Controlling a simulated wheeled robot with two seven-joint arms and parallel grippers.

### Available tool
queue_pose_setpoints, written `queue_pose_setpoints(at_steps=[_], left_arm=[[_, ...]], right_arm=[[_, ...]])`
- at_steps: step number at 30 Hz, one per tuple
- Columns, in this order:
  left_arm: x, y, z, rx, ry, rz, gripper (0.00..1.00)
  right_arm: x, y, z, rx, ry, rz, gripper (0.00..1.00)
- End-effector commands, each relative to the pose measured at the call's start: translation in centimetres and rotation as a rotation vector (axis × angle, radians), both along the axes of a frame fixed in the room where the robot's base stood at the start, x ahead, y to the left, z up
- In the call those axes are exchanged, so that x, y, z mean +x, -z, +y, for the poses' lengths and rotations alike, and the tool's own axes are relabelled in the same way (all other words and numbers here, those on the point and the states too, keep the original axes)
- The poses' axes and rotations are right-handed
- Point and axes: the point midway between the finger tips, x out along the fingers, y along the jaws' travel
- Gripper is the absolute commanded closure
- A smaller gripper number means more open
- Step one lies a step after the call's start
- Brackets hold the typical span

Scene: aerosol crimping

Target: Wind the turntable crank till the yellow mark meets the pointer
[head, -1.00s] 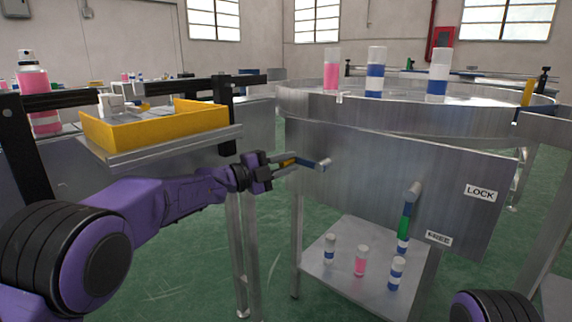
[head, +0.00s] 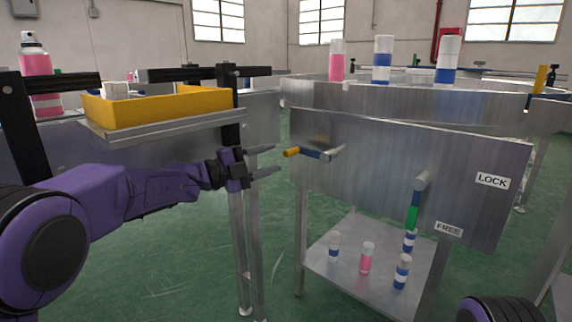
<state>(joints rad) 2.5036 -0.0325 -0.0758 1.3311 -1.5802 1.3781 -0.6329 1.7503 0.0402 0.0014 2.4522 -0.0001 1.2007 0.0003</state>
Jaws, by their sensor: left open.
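The crank is on the grey front panel, with a blue arm (head: 314,155) pointing left from its metal hub and a yellow handle (head: 292,152) at the end. My left gripper (head: 277,160) is open and empty, just left of the handle and apart from it. The round metal turntable (head: 400,97) stands behind the panel, with a pink can (head: 337,61) and two blue-and-white cans (head: 383,60) on it. A yellow upright piece (head: 540,79) shows at its right edge; I cannot tell whether it is the mark or the pointer. My right gripper is not in view.
A green-handled lever (head: 413,217) hangs down near the FREE label (head: 449,229); the LOCK label (head: 492,180) is higher on the right. Several small cans stand on the lower shelf (head: 335,268). A yellow tray (head: 160,108) sits on a stand at left.

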Motion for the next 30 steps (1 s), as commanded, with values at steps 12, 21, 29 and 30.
queue_pose_setpoints(at_steps=[12, 21, 29, 30], left_arm=[[-2.1, 0.3, 3.3, -0.002, 0.002, 0.000, 0.55], [-2.1, 0.3, 3.3, -0.002, 0.002, 0.000, 0.55], [-2.1, 0.3, 3.3, -0.002, 0.001, 0.000, 0.55], [-2.1, 0.3, 3.3, -0.002, 0.002, 0.000, 0.55]], right_arm=[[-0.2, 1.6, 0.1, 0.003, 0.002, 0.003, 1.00], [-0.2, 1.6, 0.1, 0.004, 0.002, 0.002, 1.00], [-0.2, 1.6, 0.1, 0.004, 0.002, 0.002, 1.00], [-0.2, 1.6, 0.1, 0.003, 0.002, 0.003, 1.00]])
